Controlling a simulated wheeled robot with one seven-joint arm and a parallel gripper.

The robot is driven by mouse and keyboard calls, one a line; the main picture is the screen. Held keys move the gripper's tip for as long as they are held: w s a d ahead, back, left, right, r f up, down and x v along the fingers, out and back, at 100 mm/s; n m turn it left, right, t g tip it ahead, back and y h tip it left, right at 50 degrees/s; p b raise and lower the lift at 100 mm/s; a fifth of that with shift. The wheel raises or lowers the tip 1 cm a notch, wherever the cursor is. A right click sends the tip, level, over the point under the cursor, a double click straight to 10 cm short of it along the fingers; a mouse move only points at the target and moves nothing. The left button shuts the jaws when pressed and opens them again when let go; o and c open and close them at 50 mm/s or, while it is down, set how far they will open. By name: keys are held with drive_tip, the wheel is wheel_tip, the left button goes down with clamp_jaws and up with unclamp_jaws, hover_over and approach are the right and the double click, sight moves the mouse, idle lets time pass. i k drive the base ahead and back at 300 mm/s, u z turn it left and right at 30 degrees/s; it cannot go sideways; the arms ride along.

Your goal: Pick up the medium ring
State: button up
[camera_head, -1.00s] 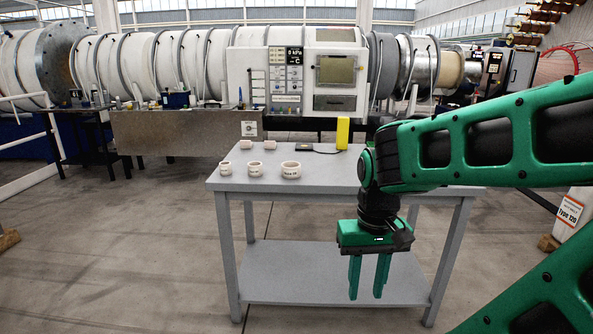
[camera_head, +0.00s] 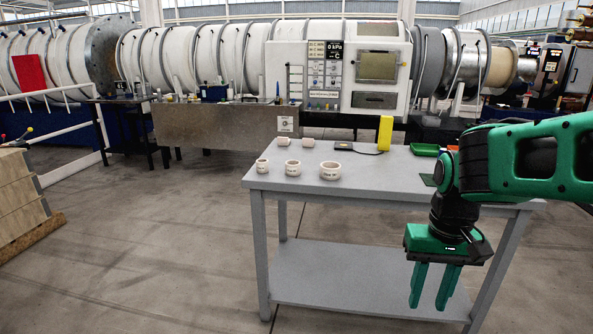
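Three white rings stand in a row near the left front of the grey table (camera_head: 390,187), growing in size from left to right. The medium ring (camera_head: 292,169) is the middle one, between the small ring (camera_head: 262,166) and the large ring (camera_head: 330,171). My gripper (camera_head: 431,302) points down, its green fingers apart and nothing between them. In the picture it is right of the rings and lower, overlapping the table's front edge and lower shelf. It is well apart from the medium ring.
Two more small white pieces (camera_head: 283,142) (camera_head: 308,143) stand behind the row. A yellow block (camera_head: 385,133), a dark flat device (camera_head: 344,146) and a green tray (camera_head: 425,150) are further back. Floor left of the table is clear up to a stack of boards (camera_head: 20,195).

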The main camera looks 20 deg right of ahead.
sight(293, 167)
drive_tip(key=i, duration=1.4)
drive_tip(key=u, duration=0.1)
